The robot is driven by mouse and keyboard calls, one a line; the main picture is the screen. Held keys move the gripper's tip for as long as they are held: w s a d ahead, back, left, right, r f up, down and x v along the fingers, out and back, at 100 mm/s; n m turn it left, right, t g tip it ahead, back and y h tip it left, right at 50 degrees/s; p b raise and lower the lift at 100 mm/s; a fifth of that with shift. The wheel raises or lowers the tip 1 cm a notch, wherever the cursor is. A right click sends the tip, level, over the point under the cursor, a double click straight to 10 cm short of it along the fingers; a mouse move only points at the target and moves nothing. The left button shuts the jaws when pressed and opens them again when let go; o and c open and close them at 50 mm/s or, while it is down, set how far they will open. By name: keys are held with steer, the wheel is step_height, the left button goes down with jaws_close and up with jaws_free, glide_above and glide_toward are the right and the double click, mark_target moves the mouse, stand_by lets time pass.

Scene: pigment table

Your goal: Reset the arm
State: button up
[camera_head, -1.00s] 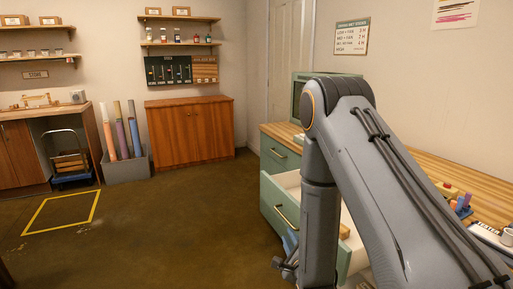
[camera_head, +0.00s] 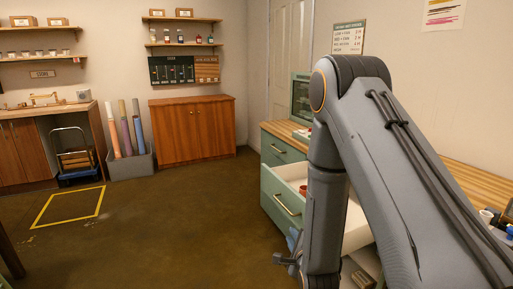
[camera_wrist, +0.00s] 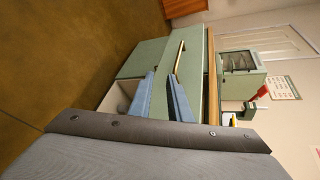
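My arm (camera_head: 395,150) fills the right of the head view, bent at a high elbow with its forearm hanging down. My gripper (camera_wrist: 161,76) shows in the wrist view as two blue fingers with a gap between them and nothing visible in it. In the head view it is low, in front of the green drawer cabinet, and partly hidden by my arm. The cabinet's open drawer (camera_head: 284,194) has a pale inside, with a small reddish thing (camera_head: 303,190) in it. I cannot tell whether my gripper touches the drawer.
The wooden worktop (camera_head: 455,178) runs along the right, with a green-framed device (camera_head: 301,97) at its far end. A wooden cupboard (camera_head: 193,130), a bin of rolls (camera_head: 130,163) and a hand truck (camera_head: 74,160) stand at the back. The left floor is mostly clear, with a yellow outlined square (camera_head: 70,207).

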steer(key=s+d+r+n+g, duration=0.2)
steer(key=s+r+n+g, duration=0.2)
steer(key=s+n, duration=0.3)
steer(key=s+d+r+n+g, duration=0.3)
steer(key=s+n, duration=0.4)
steer(key=s, duration=0.5)
steer(key=s+d+r+n+g+h, duration=0.1)
steer(key=s+d+r+n+g, duration=0.1)
steer(key=s+r+n+g, duration=0.3)
steer(key=s+n+g, duration=0.2)
steer(key=s, duration=0.2)
steer(key=shift+s+d, duration=0.2)
steer(key=shift+s, duration=0.2)
